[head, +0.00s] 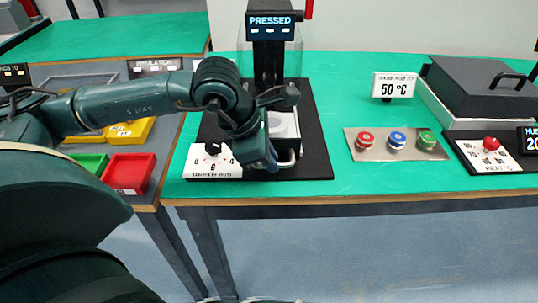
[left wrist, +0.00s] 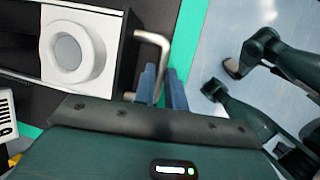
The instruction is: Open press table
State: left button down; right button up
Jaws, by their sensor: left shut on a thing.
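The press (head: 268,65) stands on a black base plate, and its display (head: 270,26) reads "PRESSED". Its table carries a white block (head: 284,124), partly hidden by my arm in the head view. The left wrist view shows this block (left wrist: 85,18) with a round grey recess, beside the table's dark front panel (left wrist: 124,58). A bent metal handle (head: 287,162) sticks out from that front; it also shows in the left wrist view (left wrist: 151,36). My left gripper (head: 271,157) is shut on the handle (left wrist: 163,44), its blue fingers (left wrist: 162,88) around it. My right gripper is not in view.
A depth dial (head: 213,158) sits left of the handle, close to my gripper. A button plate (head: 396,144), a "50 °C" sign (head: 394,87) and a lidded heater box (head: 480,88) stand to the right. Red (head: 129,172) and green trays are at left. Floor is clear in front.

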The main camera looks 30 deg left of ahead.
pick_arm(q)
jog(key=c, duration=1.5)
grip_release()
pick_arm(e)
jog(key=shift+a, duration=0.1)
pick_arm(q)
jog(key=shift+o, duration=0.2)
jog(key=v, duration=1.3)
jog(key=shift+p, duration=0.45)
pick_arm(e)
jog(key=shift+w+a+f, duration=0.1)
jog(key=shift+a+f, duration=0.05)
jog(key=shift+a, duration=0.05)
pick_arm(q)
jog(key=shift+r, duration=0.1)
